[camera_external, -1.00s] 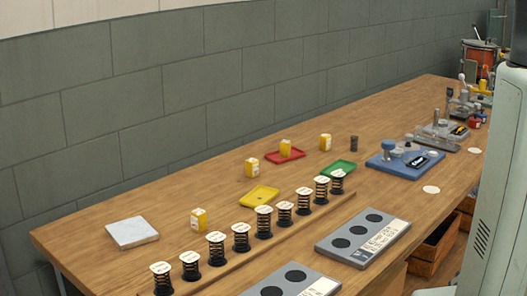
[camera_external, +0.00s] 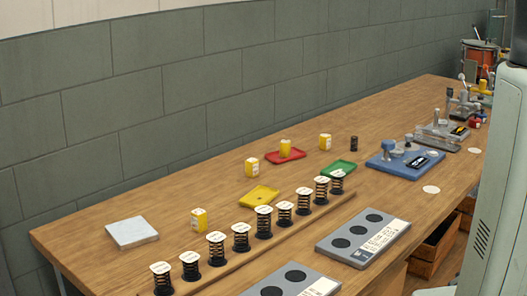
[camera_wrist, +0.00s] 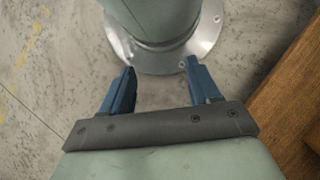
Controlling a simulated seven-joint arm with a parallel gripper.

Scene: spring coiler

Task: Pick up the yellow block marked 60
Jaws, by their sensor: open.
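Several small yellow blocks with white tops stand on the wooden bench in the external view. One block (camera_external: 199,219) is at the front left, near the white slab. Another block (camera_external: 252,167) stands on bare wood behind the yellow tray. A third block (camera_external: 285,148) stands on the red tray, and one more block (camera_external: 325,142) stands behind the green tray. Their markings are too small to read, so I cannot tell which is 60. My gripper (camera_wrist: 158,85) is open and empty in the wrist view, above the floor and my base. No block shows in that view.
A row of black springs with white caps (camera_external: 264,222) runs along the bench front. A yellow tray (camera_external: 270,193), red tray (camera_external: 299,155), green tray (camera_external: 348,165) and white slab (camera_external: 132,232) lie behind. Grey hole plates (camera_external: 332,258) and a blue fixture (camera_external: 413,167) are at right.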

